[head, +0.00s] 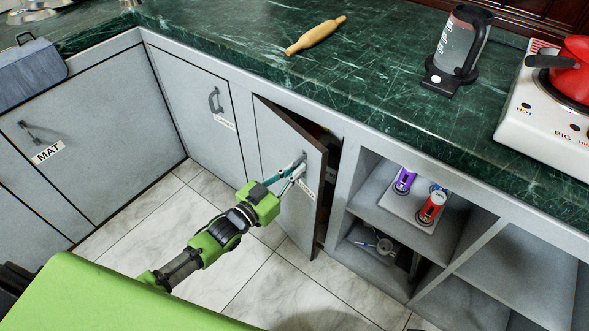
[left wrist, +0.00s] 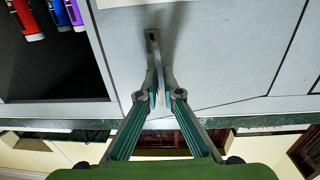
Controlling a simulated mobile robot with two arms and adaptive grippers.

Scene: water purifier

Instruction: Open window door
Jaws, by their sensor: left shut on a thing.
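A grey cabinet door (head: 280,151) below the green counter stands partly open, its free edge swung out to the right. A dark gap shows between it and the frame, with some things inside too shaded to make out. My left gripper (head: 297,166) is at the door's handle, near the upper right of the panel. In the left wrist view my left gripper (left wrist: 161,92) is shut on the handle (left wrist: 153,55), one finger on each side of it. A label on the door is partly hidden behind the gripper. My right gripper is not in view.
A closed door (head: 193,95) stands to the left. A rolling pin (head: 316,35), a kettle (head: 461,42) and a white stove (head: 545,115) stand on the counter. The tiled floor before the door is clear.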

